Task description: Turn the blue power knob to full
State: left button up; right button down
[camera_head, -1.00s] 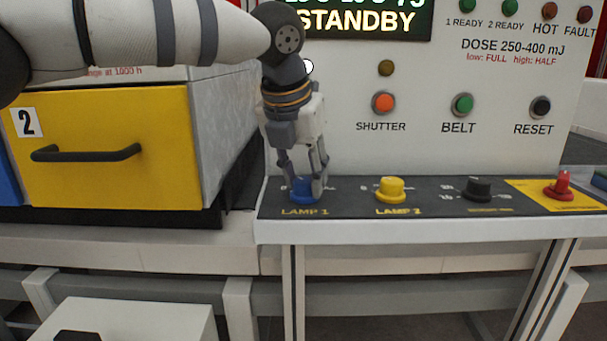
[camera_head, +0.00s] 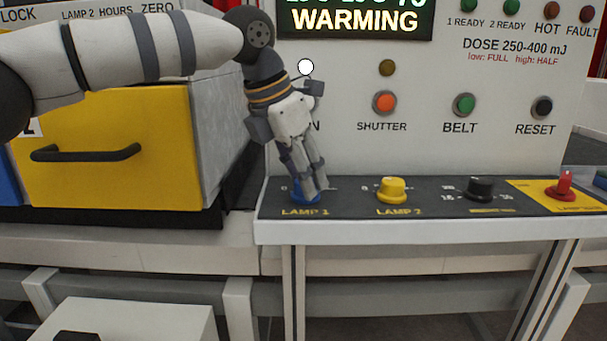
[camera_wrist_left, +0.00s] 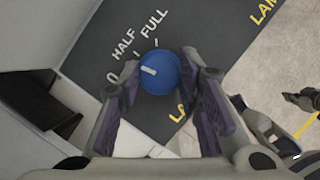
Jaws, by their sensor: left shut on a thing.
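The blue power knob (camera_head: 302,196) sits on the dark panel strip above the LAMP 1 label. My left gripper (camera_head: 309,194) comes down on it from above, its fingers one on each side, and hides much of it. In the left wrist view the round blue knob (camera_wrist_left: 165,78) is between the fingertips (camera_wrist_left: 162,84), and the gripper is shut on it. A white mark lies on the left part of the knob's face. The labels 0, HALF and FULL curve around its left and upper side.
A yellow LAMP 2 knob (camera_head: 391,190), a black knob (camera_head: 480,188) and a red knob (camera_head: 565,187) stand to the right on the strip. The display (camera_head: 355,17) reads WARMING. A yellow drawer (camera_head: 110,150) with a dark handle is at the left.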

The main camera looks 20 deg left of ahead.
pick_arm(q)
jog(key=m, duration=0.1)
jog(key=m+g, duration=0.1)
jog(key=shift+w+f+m+h, duration=0.2)
jog(key=shift+m+h, duration=0.1)
jog(key=shift+m, duration=0.1)
jog(key=m+g+b, duration=0.1)
jog(key=m, duration=0.1)
jog(key=shift+f+m+h, duration=0.1)
jog(key=shift+m+h, duration=0.2)
jog(key=shift+m, duration=0.1)
jog(key=m+g+b, duration=0.1)
jog(key=m, duration=0.2)
jog(key=shift+a+h, duration=0.1)
jog(key=shift+h, duration=0.2)
jog(key=shift+w+m+g+b, duration=0.1)
jog(key=shift+m+g+b, duration=0.45)
jog(key=shift+m, duration=1.05)
pick_arm(e)
jog(key=shift+g, duration=0.8)
jog(key=shift+s+f, duration=1.85)
jog(key=shift+s, duration=0.1)
pick_arm(q)
jog(key=shift+r, duration=0.2)
jog(key=o, duration=1.1)
jog(key=shift+r, duration=0.1)
